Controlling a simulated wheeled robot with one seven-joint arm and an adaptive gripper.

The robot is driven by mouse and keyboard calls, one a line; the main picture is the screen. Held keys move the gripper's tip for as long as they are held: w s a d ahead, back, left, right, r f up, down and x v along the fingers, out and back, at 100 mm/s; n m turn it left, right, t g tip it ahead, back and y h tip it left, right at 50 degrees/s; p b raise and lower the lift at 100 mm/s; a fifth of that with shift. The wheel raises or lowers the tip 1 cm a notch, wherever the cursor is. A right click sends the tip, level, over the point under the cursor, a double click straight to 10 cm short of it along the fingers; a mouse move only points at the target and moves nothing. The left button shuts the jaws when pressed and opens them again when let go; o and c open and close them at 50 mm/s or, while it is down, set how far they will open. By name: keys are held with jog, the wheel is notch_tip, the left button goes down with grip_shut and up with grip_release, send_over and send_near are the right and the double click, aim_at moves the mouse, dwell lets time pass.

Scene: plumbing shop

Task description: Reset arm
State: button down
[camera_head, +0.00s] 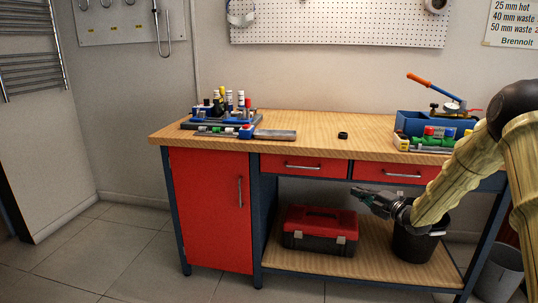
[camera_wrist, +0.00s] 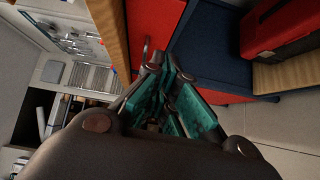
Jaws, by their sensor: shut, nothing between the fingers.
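My gripper (camera_head: 368,199) is at the end of my yellowish arm, which comes in from the right in the head view. It is in front of the workbench, below the level of the top and near the right drawer, pointing left. In the wrist view my gripper (camera_wrist: 172,92) shows its teal-padded fingers close together, shut and with nothing seen between them. The wooden workbench (camera_head: 300,123) has a red cabinet door (camera_head: 210,210) on the left and red drawers under the top.
On the bench stand a blue rack of tools (camera_head: 215,122), a black ring (camera_head: 342,135) and a blue toolbox (camera_head: 425,124). A red toolbox (camera_head: 320,222) and a black bucket (camera_head: 412,245) are on the lower shelf. The floor at front left is clear.

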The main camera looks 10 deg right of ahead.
jog(key=s+a+f+m+g+h, duration=0.15)
jog(key=s+a+f+m, duration=0.3)
jog(key=f, duration=0.45)
jog(key=s+a+f+m+g+h, duration=0.1)
jog(key=s+a+f+m+g, duration=0.15)
jog(key=s+f, duration=0.45)
jog(key=s+a+f+m+g+h, duration=0.15)
jog(key=s+a+f+m, duration=0.3)
jog(key=f, duration=0.55)
jog(key=s+a+f+m+g+h, duration=0.1)
jog(key=s+a+f+m+g, duration=0.1)
jog(key=s+f, duration=0.45)
jog(key=s+a+f+m+g+h, duration=0.1)
jog(key=s+a+f+m, duration=0.15)
jog(key=s, duration=0.65)
jog(key=s+a+f+m+g, duration=0.2)
jog(key=s+f, duration=0.3)
jog(key=s, duration=0.3)
jog(key=s+a+m+g+h, duration=0.2)
jog(key=s+m+g, duration=0.35)
jog(key=s, duration=1.75)
notch_tip(320, 180, up, 20)
jog(key=p, duration=2.1)
jog(key=shift+w+r+p, duration=0.25)
jog(key=shift+w+p, duration=0.1)
jog(key=shift+p, duration=0.05)
